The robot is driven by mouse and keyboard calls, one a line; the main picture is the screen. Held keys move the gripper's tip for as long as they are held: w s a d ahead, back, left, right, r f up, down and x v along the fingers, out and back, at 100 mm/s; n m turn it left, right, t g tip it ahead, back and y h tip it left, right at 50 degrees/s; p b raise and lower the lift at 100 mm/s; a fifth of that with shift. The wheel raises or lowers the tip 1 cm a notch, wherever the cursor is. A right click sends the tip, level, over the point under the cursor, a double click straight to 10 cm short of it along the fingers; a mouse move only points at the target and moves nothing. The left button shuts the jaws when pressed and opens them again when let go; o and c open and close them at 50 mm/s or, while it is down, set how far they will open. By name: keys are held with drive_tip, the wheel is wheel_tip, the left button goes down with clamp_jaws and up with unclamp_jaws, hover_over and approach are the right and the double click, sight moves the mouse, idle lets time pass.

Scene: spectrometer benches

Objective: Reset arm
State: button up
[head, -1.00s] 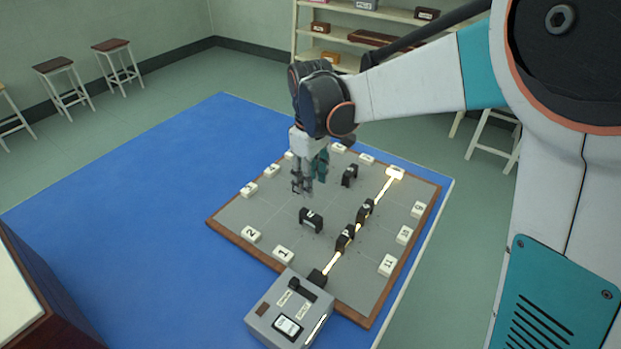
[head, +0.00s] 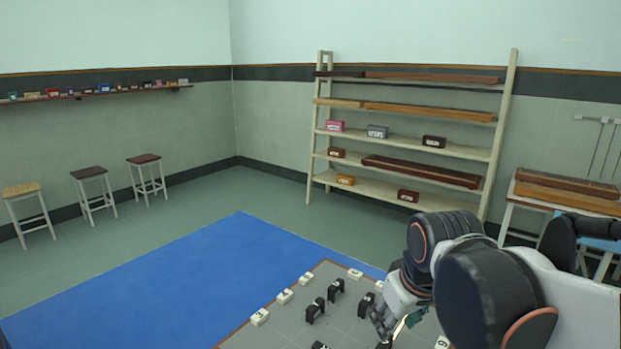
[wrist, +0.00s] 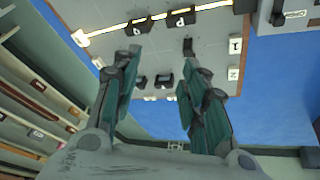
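My gripper (head: 385,318) hangs at the lower right of the head view, over the right part of the grey board (head: 280,328). In the wrist view, the two teal and grey fingers (wrist: 160,52) stand apart with nothing between them. Black arch-shaped blocks (head: 315,309) stand on the board, to the left of my gripper in the head view. In the wrist view, the board (wrist: 218,52) lies beyond the fingertips, and a bright beam (wrist: 100,33) crosses it. My arm hides the board's right side in the head view.
White number tiles (head: 260,317) line the board. A tall shelf (head: 470,150) stands behind, stools (head: 147,175) at left, and a side table (head: 530,205) at right.

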drive_tip(key=s+d+f+m+t, duration=0.1)
drive_tip(key=s+d+m, duration=0.3)
drive_tip(key=s, duration=0.5)
drive_tip(key=shift+s+d+f+t, duration=0.25)
drive_tip(key=shift+d+t, duration=0.1)
drive_tip(key=shift+t, duration=0.45)
drive_tip(key=shift+r, duration=0.1)
